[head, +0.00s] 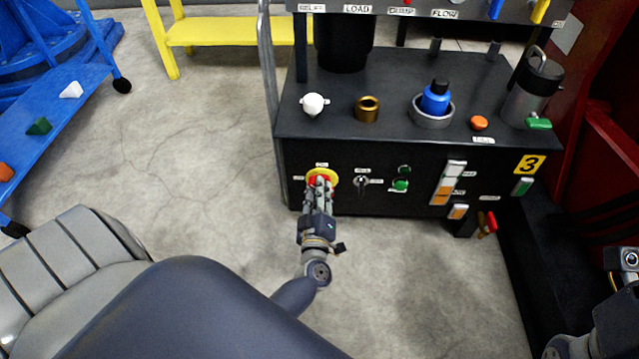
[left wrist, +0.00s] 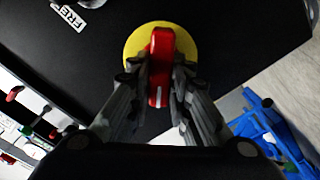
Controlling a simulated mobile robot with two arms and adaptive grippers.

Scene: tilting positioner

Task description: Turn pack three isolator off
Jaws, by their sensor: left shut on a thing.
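Pack three is the black cabinet (head: 400,120) with a yellow "3" plate (head: 529,164). Its isolator, a red handle on a yellow disc (head: 331,180), is at the left of the front face. My left gripper (head: 320,180) reaches it from the front and covers most of the handle. In the left wrist view the red handle (left wrist: 161,62) stands lengthwise up the picture over the yellow disc (left wrist: 133,48). The left gripper's fingers (left wrist: 160,92) are shut on it from both sides. Small labels around the disc are too small to read surely. My right gripper's fingers are out of view.
Beside the isolator are a small selector switch (head: 361,184), a green button (head: 400,185) and a level gauge (head: 447,185). A red-handled valve (head: 488,223) sticks out low at the right. A blue bench (head: 60,115) stands at the left. The floor before the cabinet is clear.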

